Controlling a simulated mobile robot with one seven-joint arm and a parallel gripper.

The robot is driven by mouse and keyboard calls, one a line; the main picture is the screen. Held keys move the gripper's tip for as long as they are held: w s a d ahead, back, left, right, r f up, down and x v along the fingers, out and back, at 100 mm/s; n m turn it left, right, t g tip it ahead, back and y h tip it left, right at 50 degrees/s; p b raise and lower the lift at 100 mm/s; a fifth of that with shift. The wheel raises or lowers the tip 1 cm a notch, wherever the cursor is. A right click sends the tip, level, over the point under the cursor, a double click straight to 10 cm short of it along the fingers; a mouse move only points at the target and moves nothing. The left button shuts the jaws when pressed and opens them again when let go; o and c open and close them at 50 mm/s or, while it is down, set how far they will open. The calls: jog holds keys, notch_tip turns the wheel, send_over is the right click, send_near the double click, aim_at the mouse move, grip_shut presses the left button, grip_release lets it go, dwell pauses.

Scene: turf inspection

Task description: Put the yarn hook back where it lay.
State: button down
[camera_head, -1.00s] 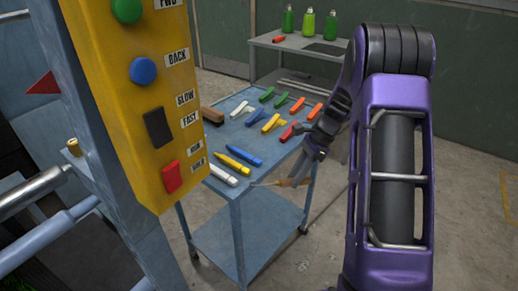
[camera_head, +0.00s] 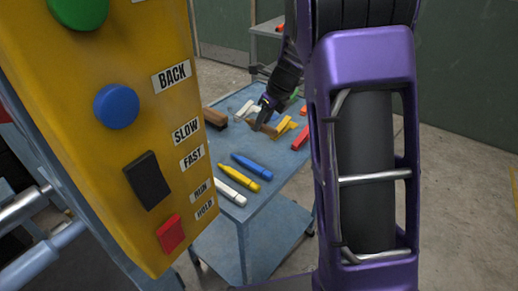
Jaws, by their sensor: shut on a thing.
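The yarn hook (camera_head: 266,128) shows only as a short brown wooden handle at my gripper's fingertips. Its metal end cannot be made out. My gripper (camera_head: 260,122) is shut on it, over the middle of the blue trolley's top (camera_head: 272,196). The gripper points down between the white clips and the yellow clips. I cannot tell whether the hook touches the trolley top.
White clips (camera_head: 245,109), a brown brush (camera_head: 214,118), yellow clips (camera_head: 283,126) and a red clip (camera_head: 301,139) lie around the gripper. Blue (camera_head: 252,166), yellow (camera_head: 238,178) and white (camera_head: 231,193) markers lie nearer. A yellow control box (camera_head: 105,150) blocks the left.

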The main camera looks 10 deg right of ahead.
aim_at(273, 130)
notch_tip(273, 130, down, 10)
jog(key=shift+b, duration=1.05)
jog(key=shift+f, duration=0.15)
jog(key=c, duration=0.7)
grip_release()
jog(key=shift+o, duration=0.2)
jog(key=shift+s+r, duration=0.1)
jog(key=shift+r, duration=0.35)
jog(key=p+v, duration=0.2)
jog(key=v, duration=0.9)
jog(key=shift+s+d+r, duration=0.1)
jog(key=shift+d+r, duration=0.05)
jog(key=shift+r, duration=0.05)
